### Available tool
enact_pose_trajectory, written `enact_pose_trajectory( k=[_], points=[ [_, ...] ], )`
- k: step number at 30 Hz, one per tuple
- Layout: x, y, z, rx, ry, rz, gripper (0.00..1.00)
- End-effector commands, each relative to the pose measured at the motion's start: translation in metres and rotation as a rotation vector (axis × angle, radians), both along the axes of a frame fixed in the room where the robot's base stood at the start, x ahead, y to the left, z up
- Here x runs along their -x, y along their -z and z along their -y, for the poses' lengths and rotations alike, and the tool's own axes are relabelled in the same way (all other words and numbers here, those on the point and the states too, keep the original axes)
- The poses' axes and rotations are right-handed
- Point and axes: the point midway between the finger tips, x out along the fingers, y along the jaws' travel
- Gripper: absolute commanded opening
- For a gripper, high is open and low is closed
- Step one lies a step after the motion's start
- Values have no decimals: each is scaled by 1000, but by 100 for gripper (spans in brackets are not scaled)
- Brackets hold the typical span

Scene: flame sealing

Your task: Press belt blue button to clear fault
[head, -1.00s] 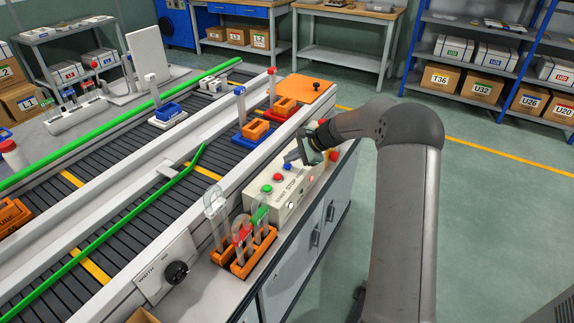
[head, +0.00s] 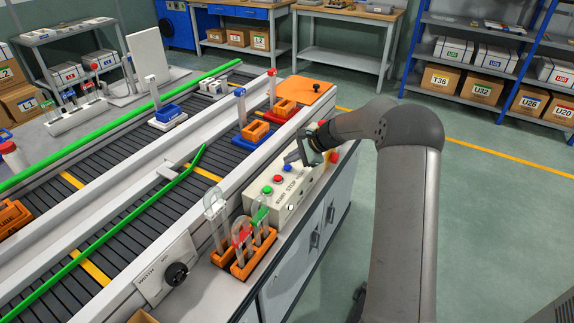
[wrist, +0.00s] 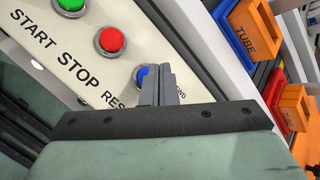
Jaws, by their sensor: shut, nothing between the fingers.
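The belt control box (head: 300,195) is a cream panel along the belt's near side. It has a green button (head: 267,190), a red button (head: 278,179) and a blue button (head: 288,168) in a row. In the wrist view the blue button (wrist: 139,76) sits in a metal ring beside the partly covered "RES" lettering and is partly hidden by my fingers. My gripper (head: 291,158) is shut and empty, its fingertips (wrist: 158,68) over the right part of the blue button. I cannot tell whether they touch it.
An orange rack with clear tubes (head: 241,265) stands in front of the panel. A red knob (head: 333,158) is at the panel's far end. Orange and blue tube carriers (head: 255,131) sit on the belt. The floor at right is clear.

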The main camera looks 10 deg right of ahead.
Motion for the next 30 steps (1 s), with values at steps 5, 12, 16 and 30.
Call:
enact_pose_trajectory(
  k=[5,12,16,30],
  points=[
    [0,-10,0,0,-1,1,0],
    [0,-9,0,0,0,0,0],
    [0,-13,0,0,0,1,0],
    [0,-60,0,1,0,2,0]
  ],
)
